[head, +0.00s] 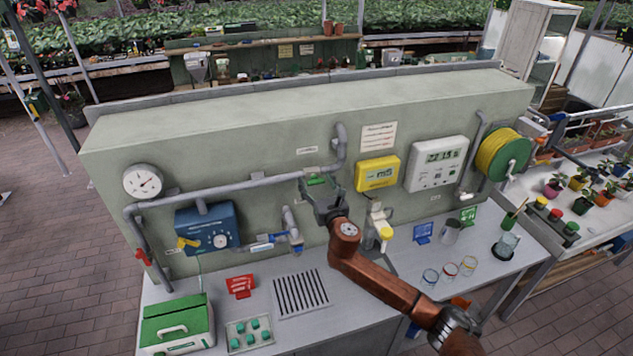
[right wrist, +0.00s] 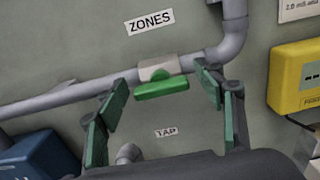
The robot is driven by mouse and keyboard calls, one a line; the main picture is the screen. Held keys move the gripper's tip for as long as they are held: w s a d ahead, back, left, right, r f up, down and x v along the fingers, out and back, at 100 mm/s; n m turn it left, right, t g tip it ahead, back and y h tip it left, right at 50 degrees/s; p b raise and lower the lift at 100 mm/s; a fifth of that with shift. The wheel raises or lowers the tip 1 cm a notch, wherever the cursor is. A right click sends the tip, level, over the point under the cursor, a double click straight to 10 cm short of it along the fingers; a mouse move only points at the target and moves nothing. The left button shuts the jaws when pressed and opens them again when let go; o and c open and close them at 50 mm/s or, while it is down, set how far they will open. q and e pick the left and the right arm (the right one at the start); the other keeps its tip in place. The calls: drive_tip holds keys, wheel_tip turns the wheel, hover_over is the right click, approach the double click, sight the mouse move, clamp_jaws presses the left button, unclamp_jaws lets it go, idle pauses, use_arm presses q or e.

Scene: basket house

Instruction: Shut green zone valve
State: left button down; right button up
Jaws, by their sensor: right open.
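The green zone valve (right wrist: 161,89) sits on the grey pipe along the panel wall, under a "ZONES" label (right wrist: 150,22). Its green handle lies roughly in line with the pipe. In the head view the valve (head: 316,181) shows just beyond my right gripper (head: 320,190). In the right wrist view my right gripper (right wrist: 164,90) is open, with one green-padded finger left of the handle and the other right of it. I see no contact with the handle. My left gripper is not in view.
A blue controller box (head: 207,228) and a blue-handled tap (head: 296,240) are left of the gripper. A yellow box (head: 377,174) is close on the right. A red valve handle (head: 143,256) is at far left. The bench below holds a drain grate (head: 300,293) and several glasses.

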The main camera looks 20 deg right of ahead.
drive_tip(key=c, duration=1.2)
drive_tip(key=shift+o, duration=0.2)
drive_tip(key=shift+m, duration=0.4)
drive_tip(key=m, duration=0.3)
drive_tip(key=shift+d+m, duration=0.1)
drive_tip(key=shift+m, duration=0.3)
drive_tip(key=m, duration=0.4)
drive_tip(key=shift+f+m+p, duration=0.1)
drive_tip(key=shift+m+p, duration=0.2)
drive_tip(key=m, duration=0.4)
drive_tip(key=shift+d+f, duration=0.1)
drive_tip(key=m, duration=0.4)
drive_tip(key=shift+m, duration=0.3)
drive_tip(key=shift+f, duration=0.1)
